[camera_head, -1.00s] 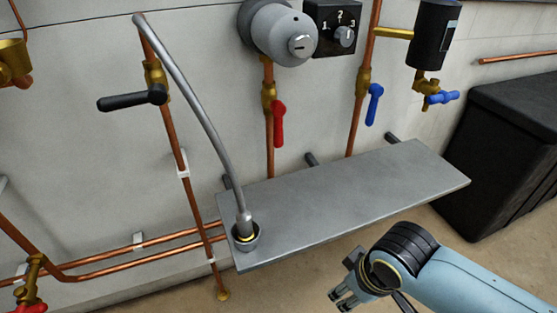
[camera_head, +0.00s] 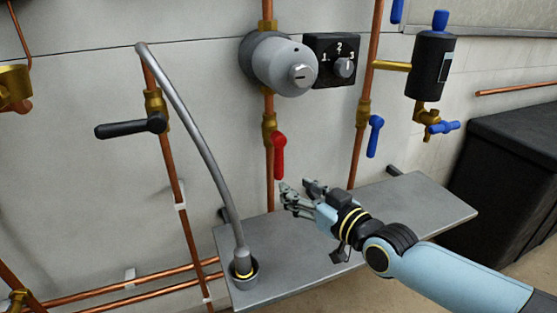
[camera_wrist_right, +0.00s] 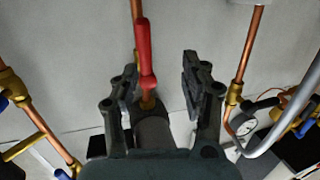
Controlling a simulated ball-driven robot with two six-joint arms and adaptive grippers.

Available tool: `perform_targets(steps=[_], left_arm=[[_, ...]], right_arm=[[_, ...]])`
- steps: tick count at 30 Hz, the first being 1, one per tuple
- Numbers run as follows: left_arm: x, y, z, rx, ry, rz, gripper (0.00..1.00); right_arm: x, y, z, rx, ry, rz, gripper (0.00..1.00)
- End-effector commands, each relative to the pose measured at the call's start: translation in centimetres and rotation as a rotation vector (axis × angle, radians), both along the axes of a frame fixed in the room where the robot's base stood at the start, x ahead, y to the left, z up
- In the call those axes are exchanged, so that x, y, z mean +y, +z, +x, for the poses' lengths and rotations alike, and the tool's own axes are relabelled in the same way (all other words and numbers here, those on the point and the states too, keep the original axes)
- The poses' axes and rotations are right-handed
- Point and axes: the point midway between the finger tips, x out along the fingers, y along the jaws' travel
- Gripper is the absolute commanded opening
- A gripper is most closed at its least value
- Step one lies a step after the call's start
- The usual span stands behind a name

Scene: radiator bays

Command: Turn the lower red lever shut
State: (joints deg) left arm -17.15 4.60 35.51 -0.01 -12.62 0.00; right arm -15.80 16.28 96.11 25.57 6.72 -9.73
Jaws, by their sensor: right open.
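The red lever (camera_head: 279,155) hangs down along its vertical copper pipe, from a brass valve (camera_head: 270,125) under the grey pump. My right gripper (camera_head: 300,188) is open and empty, just below the lever's lower end and apart from it, over the grey shelf. In the right wrist view the red lever (camera_wrist_right: 146,55) shows beyond the gap between the open fingers of this gripper (camera_wrist_right: 158,78), nearer the left finger. No contact shows. My left gripper is not in view.
The grey shelf (camera_head: 400,212) lies under my right gripper. A grey hose (camera_head: 200,130) arches down to a socket at its left. A blue lever (camera_head: 375,137) hangs on the pipe to the right. A black lever (camera_head: 130,127) sticks out at left. A black box (camera_head: 515,150) stands at right.

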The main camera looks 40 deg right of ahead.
Motion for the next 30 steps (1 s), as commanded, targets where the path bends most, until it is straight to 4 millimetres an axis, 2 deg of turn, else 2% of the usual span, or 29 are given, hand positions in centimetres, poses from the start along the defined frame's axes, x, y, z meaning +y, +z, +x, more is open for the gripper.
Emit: perform_targets(steps=[3, 6, 10, 21, 25, 30], left_arm=[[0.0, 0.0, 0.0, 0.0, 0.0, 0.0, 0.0], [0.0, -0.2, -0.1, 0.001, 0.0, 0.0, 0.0], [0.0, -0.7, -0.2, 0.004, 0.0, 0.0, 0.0], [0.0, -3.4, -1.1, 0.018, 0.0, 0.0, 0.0], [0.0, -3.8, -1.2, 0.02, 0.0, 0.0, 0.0], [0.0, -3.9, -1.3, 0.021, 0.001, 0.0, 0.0]], right_arm=[[-1.7, 0.8, 0.5, -0.084, -0.039, 0.002, 0.46], [-2.2, 1.0, 1.0, -0.111, -0.051, 0.002, 0.46], [-2.3, 1.0, 2.7, -0.114, -0.052, 0.001, 0.46], [-2.5, 0.7, 9.6, -0.111, -0.051, 0.001, 0.46], [-2.6, 0.8, 10.9, -0.11, -0.05, 0.002, 0.46], [-2.6, 1.0, 11.4, -0.11, -0.05, 0.002, 0.46]])
